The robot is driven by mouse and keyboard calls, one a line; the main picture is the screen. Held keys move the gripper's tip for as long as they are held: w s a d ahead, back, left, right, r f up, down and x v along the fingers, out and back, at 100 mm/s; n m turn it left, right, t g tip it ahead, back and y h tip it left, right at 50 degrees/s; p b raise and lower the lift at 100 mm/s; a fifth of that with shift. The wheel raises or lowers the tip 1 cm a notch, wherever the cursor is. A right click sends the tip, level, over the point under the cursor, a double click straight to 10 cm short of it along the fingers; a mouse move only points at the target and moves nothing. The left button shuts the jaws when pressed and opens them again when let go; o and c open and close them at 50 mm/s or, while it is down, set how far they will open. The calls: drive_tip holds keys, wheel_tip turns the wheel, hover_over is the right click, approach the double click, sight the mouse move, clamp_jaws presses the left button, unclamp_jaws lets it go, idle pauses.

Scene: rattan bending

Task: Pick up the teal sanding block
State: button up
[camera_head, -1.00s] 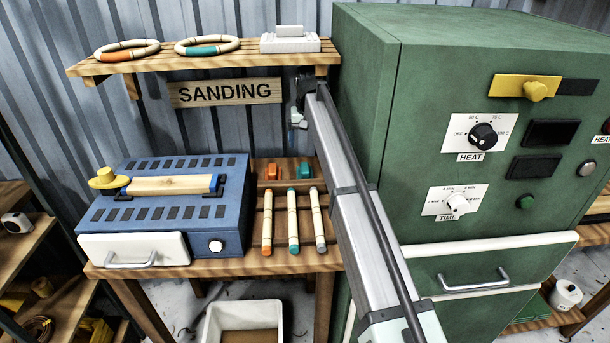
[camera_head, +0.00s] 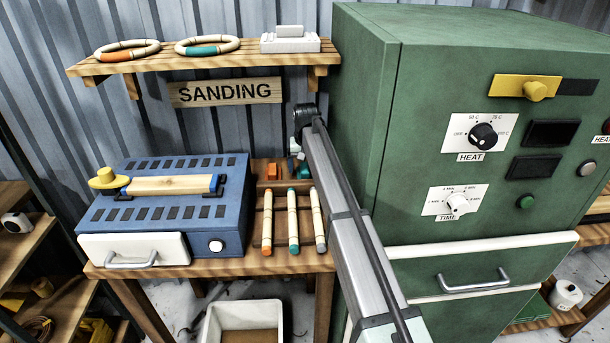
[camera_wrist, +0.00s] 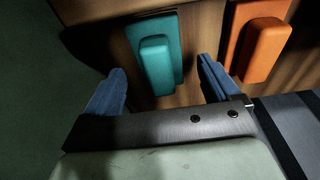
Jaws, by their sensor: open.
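The teal sanding block (camera_wrist: 157,62) lies in a wooden tray in the wrist view, with a raised grip along its top. In the head view only a part of the teal block (camera_head: 303,171) shows beside my arm. My gripper (camera_wrist: 162,90) is open and empty, its two blue fingers on either side of the block's near end. I cannot tell how far above the block the fingertips are. In the head view, my gripper (camera_head: 293,147) is mostly hidden behind my arm.
An orange sanding block (camera_wrist: 262,45) lies to the right of the teal one, close to the right finger. Three rattan sticks (camera_head: 292,220) lie in front of the tray. The green cabinet (camera_head: 365,110) stands close on the right, and the blue sander (camera_head: 165,205) on the left.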

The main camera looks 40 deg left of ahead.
sight(305, 168)
drive_tip(key=shift+w+f, duration=0.1)
drive_tip(key=shift+f, duration=0.75)
drive_tip(key=shift+c, duration=0.3)
drive_tip(key=c, duration=1.1)
drive_tip(key=shift+r, duration=0.15)
drive_tip(key=shift+c, duration=0.2)
drive_tip(key=r, duration=0.7)
drive_tip(key=shift+s+d, duration=0.2)
drive_tip(key=shift+s, duration=0.15)
drive_tip(key=s+d, duration=0.7)
drive_tip(key=s, duration=0.5)
drive_tip(key=s+d, duration=0.8)
drive_tip(key=s, duration=0.5)
drive_tip(key=s+d, duration=0.7)
drive_tip(key=s, duration=0.6)
drive_tip(key=shift+d+f, duration=0.15)
drive_tip(key=shift+d, duration=0.2)
